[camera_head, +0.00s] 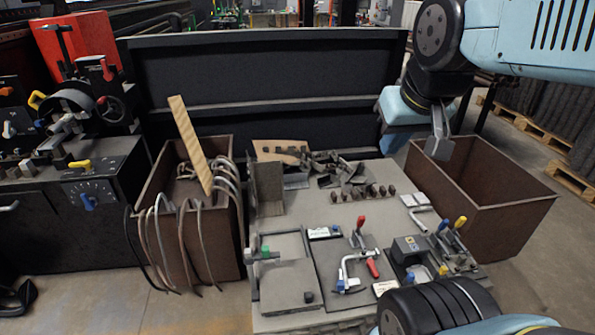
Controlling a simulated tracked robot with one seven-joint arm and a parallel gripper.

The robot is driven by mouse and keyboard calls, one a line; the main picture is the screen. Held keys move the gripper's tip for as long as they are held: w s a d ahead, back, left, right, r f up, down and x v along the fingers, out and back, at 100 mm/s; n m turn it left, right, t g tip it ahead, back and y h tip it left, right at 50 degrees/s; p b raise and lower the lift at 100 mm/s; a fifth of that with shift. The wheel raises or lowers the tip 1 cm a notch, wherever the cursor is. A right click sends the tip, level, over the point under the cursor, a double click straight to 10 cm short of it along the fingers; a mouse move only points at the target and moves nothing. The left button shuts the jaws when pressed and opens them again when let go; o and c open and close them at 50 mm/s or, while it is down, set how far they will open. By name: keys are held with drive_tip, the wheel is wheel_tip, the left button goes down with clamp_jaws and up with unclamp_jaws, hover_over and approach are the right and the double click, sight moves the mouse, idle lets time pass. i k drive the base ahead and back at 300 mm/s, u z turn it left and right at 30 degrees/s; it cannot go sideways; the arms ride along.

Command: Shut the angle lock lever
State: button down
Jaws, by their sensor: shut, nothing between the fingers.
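My gripper (439,149) hangs at the upper right, above the back right of the work table (292,279) and near the left wall of the brown bin. Its fingers are together and empty, apart from everything on the table. I cannot tell for sure which handle is the angle lock lever. Candidates are a yellow lever (80,163) on the dark machine at the left, with a blue knob below it, and small yellow-topped handles (460,222) at the table's right. A red-handled clamp (372,268) sits mid-table. The lever's position is too small to read.
An empty brown bin (487,205) stands right of the table. A brown box (168,232) with cables hanging over its side and a wooden plank stands left. A dark panel (262,75) rises behind. Small parts crowd the table's back; pallets (545,135) lie at the right.

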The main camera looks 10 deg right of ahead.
sight(370, 263)
drive_tip(key=z, duration=0.05)
drive_tip(key=k, duration=1.35)
drive_tip(key=u, duration=0.05)
